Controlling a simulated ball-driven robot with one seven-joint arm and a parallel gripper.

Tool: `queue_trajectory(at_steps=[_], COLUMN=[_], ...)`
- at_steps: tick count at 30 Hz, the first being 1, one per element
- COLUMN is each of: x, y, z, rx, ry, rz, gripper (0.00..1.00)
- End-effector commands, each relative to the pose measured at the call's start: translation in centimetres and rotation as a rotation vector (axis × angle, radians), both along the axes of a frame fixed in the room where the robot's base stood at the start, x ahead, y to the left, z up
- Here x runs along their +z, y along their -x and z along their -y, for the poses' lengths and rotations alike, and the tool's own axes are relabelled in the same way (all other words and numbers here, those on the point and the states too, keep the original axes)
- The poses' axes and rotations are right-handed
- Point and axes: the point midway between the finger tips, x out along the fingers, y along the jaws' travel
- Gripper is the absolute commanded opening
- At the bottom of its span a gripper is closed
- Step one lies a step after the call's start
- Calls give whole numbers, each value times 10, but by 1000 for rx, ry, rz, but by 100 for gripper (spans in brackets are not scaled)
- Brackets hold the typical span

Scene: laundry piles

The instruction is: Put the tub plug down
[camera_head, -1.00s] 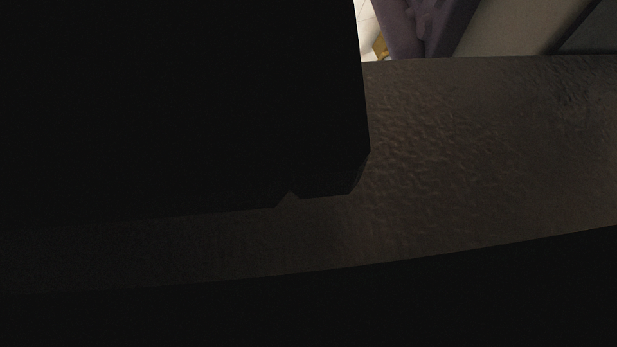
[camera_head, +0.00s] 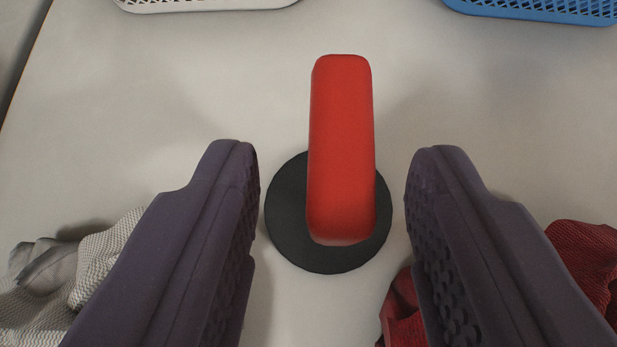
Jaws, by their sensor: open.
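The tub plug has a black round base (camera_head: 290,225) and a red block-shaped handle (camera_head: 341,145). It stands on the pale table (camera_head: 150,100) in the middle of the view. My gripper (camera_head: 333,155) is open, with one purple finger on each side of the plug. A gap shows between each finger and the plug, so neither finger touches it. The handle covers part of the black base.
A grey and white cloth (camera_head: 100,265) lies at the lower left, partly behind the left finger. A red cloth (camera_head: 585,255) lies at the lower right behind the right finger. A white basket (camera_head: 205,5) and a blue basket (camera_head: 540,12) stand at the far edge of the view.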

Motion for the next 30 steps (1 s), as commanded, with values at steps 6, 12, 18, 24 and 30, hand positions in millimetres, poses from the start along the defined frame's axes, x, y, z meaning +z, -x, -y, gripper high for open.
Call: queue_trajectory(at_steps=[6,12,18,24,30], x=[-20,-20,-20,-20,-19], y=[-23,-25,-25,-25,-25], z=[5,6,6,6,6], rx=[1,0,0,0,0], ry=[1,3,3,3,3], rz=[-1,-1,-1,-1,0], gripper=[47,47,12,0,0])
